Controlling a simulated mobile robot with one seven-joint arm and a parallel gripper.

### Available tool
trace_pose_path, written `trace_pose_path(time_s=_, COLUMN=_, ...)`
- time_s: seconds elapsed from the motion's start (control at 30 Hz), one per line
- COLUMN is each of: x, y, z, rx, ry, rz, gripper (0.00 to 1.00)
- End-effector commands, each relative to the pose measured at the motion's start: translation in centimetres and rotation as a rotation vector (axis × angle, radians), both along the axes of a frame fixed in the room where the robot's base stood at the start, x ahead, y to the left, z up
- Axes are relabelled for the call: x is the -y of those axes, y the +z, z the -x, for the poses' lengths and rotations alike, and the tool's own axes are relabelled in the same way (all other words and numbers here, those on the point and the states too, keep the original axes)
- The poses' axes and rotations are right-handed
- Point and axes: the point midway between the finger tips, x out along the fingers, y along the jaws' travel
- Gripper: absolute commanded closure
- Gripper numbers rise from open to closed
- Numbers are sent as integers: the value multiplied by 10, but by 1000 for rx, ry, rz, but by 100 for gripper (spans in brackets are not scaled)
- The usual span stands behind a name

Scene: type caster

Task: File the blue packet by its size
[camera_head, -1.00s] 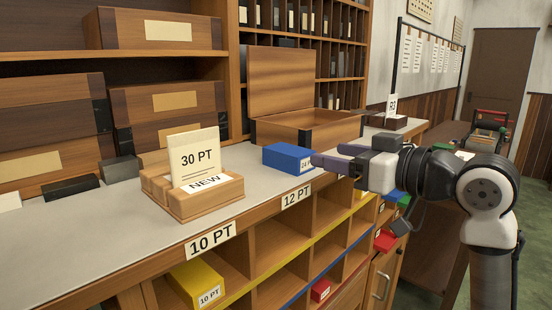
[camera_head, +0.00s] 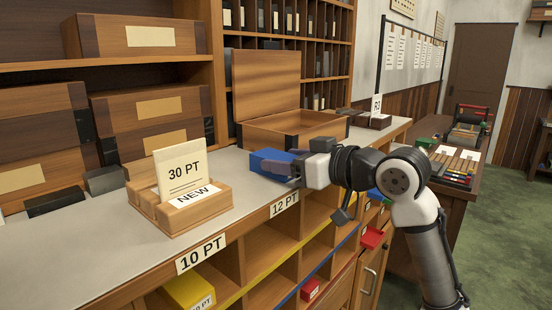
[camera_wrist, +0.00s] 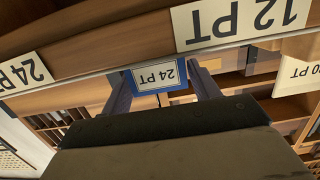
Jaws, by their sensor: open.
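The blue packet (camera_head: 262,158) lies on the grey counter top, in front of the open wooden box. In the wrist view its white label reads 24 PT on the blue packet (camera_wrist: 160,66), upside down. My gripper (camera_head: 282,171) is open at the packet's right end, and its fingers hide part of the packet. In the wrist view the packet shows between the two fingers; I cannot tell whether they touch it. The shelf labels 10 PT (camera_head: 201,253) and 12 PT (camera_head: 285,203) sit on the counter's front edge. A 24 PT shelf label (camera_wrist: 22,75) shows in the wrist view.
The open wooden box (camera_head: 270,129) stands behind the packet. A wooden holder (camera_head: 170,214) with 30 PT and NEW cards is to the left. Cubbyholes below hold a yellow packet (camera_head: 188,291) and a red packet (camera_head: 310,289). Another red one (camera_head: 372,238) is farther right.

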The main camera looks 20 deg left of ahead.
Motion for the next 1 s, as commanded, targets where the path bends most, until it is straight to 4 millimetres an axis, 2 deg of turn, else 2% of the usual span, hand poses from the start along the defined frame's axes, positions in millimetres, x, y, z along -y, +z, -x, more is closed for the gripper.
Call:
trace_pose_path(time_s=0.03, x=-9, y=6, z=-2, rx=-1, ry=2, rz=2, gripper=39)
trace_pose_path(time_s=0.2, x=-26, y=0, z=-9, rx=-1, ry=1, rz=1, gripper=39)
trace_pose_path(time_s=0.47, x=-28, y=-2, z=-11, rx=-1, ry=-1, rz=0, gripper=39)
trace_pose_path(time_s=0.9, x=-28, y=-2, z=-10, rx=-1, ry=-1, rz=0, gripper=95)
trace_pose_path(time_s=1.0, x=-28, y=-1, z=-10, rx=1, ry=-1, rz=-3, gripper=100)
